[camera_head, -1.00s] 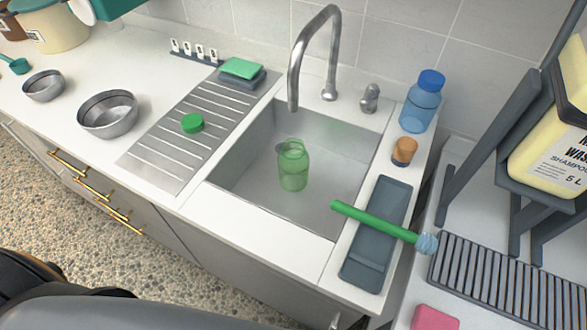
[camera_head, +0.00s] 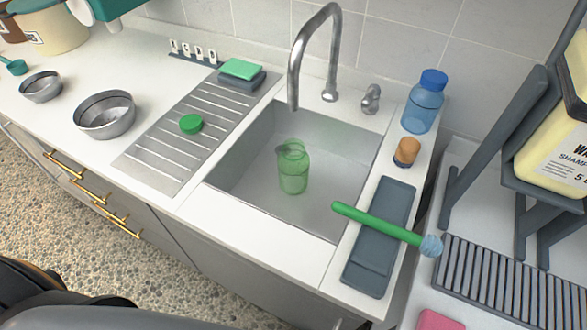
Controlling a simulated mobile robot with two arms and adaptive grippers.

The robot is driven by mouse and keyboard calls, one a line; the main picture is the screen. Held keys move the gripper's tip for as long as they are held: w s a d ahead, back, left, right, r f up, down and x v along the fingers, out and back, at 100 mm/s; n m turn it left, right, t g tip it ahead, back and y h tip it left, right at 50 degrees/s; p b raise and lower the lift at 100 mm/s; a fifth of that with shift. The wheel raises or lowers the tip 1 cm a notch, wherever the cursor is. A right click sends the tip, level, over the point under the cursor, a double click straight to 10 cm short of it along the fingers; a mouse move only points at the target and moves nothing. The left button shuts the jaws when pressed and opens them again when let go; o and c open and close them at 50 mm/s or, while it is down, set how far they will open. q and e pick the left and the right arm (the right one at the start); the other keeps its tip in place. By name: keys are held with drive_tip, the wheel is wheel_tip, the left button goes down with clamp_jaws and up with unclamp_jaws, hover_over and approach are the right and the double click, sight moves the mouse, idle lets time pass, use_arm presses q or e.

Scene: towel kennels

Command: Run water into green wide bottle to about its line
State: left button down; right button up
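The green wide bottle (camera_head: 293,172) is translucent and stands upright in the sink basin (camera_head: 335,205), with its cap off. I cannot make out its line or any water in it. The grey faucet (camera_head: 315,50) arches over the sink, its spout end above and behind the bottle. No stream shows from it. A small metal tap handle (camera_head: 371,98) stands right of the faucet. A green round cap (camera_head: 191,124) lies on the ribbed drainboard (camera_head: 165,150). Neither gripper is in view; only dark parts of my own body show at the lower left.
A blue bottle (camera_head: 422,108) and an orange-brown capped item (camera_head: 406,152) stand right of the sink. A green-handled brush (camera_head: 380,225) lies across a grey tray (camera_head: 372,262). Metal bowls (camera_head: 104,116) and sponges (camera_head: 241,70) are to the left.

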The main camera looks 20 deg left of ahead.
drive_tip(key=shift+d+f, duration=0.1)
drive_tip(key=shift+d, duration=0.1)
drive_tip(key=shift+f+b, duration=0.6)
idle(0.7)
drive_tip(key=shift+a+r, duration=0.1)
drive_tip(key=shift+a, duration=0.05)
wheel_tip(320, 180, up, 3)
drive_tip(key=p, duration=0.3)
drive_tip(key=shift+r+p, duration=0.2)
drive_tip(key=shift+p, duration=0.1)
